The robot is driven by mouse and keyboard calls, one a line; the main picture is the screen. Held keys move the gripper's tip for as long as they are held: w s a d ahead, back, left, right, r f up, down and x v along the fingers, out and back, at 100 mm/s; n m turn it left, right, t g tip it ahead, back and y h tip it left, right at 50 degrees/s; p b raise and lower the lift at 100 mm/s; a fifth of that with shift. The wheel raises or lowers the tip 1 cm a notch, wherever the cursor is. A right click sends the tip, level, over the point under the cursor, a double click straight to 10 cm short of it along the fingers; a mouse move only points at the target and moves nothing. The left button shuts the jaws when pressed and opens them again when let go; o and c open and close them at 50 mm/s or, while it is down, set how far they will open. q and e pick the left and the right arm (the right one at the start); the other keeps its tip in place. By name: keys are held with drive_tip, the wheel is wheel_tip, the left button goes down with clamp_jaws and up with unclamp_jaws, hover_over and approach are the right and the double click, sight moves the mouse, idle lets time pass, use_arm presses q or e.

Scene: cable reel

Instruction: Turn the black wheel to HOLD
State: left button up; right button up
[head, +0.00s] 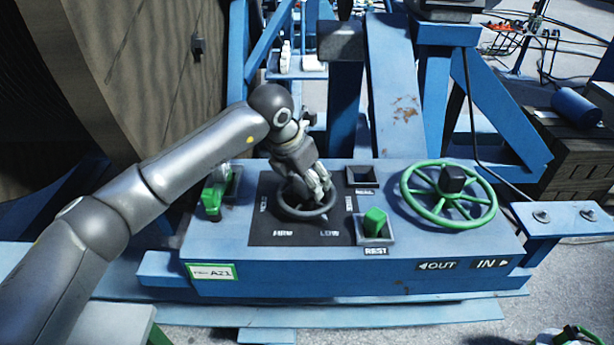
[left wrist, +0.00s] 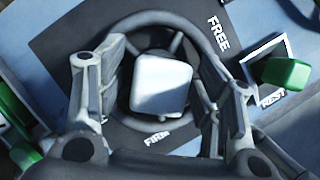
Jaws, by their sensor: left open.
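The black wheel (head: 302,213) lies on a dark dial plate (head: 262,233) on top of the blue console. Small white words stand around it; in the left wrist view FREE is at upper right and FIRM below. The wheel's setting cannot be read. My left gripper (head: 308,190) points down over the wheel. In the left wrist view its open fingers stand on either side of the wheel's pale square hub (left wrist: 161,84), with a gap to it. The fingers hide parts of the rim and plate. My right gripper is not in view.
A green handwheel (head: 449,218) is to the right on the console (head: 325,271). A green lever (head: 374,222) stands by the REST label, close to the black wheel; another green lever (head: 213,199) is to its left. A wooden reel (head: 115,80) rises at left.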

use_arm(q)
clamp_jaws()
idle(0.3)
